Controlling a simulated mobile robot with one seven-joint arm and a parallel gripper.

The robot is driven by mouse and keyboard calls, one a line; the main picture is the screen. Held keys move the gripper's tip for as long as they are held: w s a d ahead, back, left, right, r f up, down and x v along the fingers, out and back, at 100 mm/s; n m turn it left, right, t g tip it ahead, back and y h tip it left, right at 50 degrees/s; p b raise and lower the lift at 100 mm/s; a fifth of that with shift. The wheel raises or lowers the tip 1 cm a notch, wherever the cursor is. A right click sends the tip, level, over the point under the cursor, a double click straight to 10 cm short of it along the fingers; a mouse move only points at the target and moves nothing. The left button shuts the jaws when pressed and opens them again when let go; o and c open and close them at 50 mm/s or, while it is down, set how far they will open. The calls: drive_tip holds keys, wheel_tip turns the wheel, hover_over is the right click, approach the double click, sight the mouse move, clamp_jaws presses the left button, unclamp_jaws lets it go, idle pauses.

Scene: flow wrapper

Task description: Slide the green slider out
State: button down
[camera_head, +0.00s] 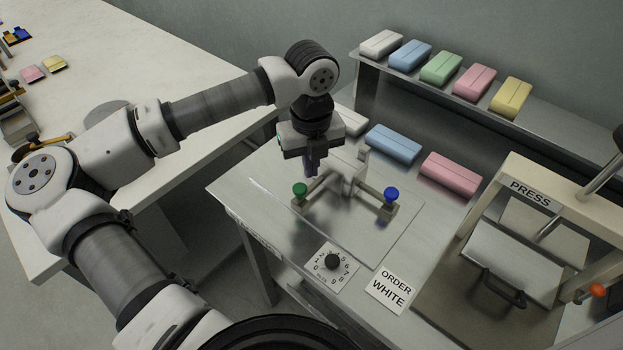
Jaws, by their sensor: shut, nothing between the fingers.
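The green slider knob (299,189) stands at the left end of a metal rail fixture on the steel table (236,204). A blue knob (391,194) stands at the right end of the fixture's other rail. My gripper (312,172) points down just above and slightly right of the green knob, apart from it as far as I can tell. Its fingers are shut and hold nothing. The gripper body hides part of the fixture's back left side.
A white-faced block (348,165) stands in the fixture behind the knobs. Blue (393,144) and pink (451,174) packs lie behind. A dial (332,261) and an "ORDER WHITE" card (393,291) lie in front. The press (530,195) stands right.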

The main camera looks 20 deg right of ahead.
sight(310, 188)
drive_tip(key=shift+f, duration=0.15)
drive_tip(key=shift+f+b, duration=1.6)
drive_tip(key=shift+b, duration=0.55)
drive_tip(key=shift+s+a, duration=0.1)
drive_tip(key=shift+a, duration=0.05)
drive_tip(key=shift+s+a+b, duration=0.35)
drive_tip(key=shift+s+a, duration=0.3)
drive_tip(key=shift+a, duration=0.3)
drive_tip(key=shift+s+a+b, duration=0.35)
drive_tip(key=shift+s+a, duration=0.25)
drive_tip(key=shift+a, duration=0.35)
drive_tip(key=shift+s+a+f+b, duration=0.15)
drive_tip(key=shift+s+a+b, duration=0.1)
drive_tip(key=shift+b, duration=0.25)
drive_tip(key=shift+w+d, duration=0.15)
drive_tip(key=shift+d, duration=0.05)
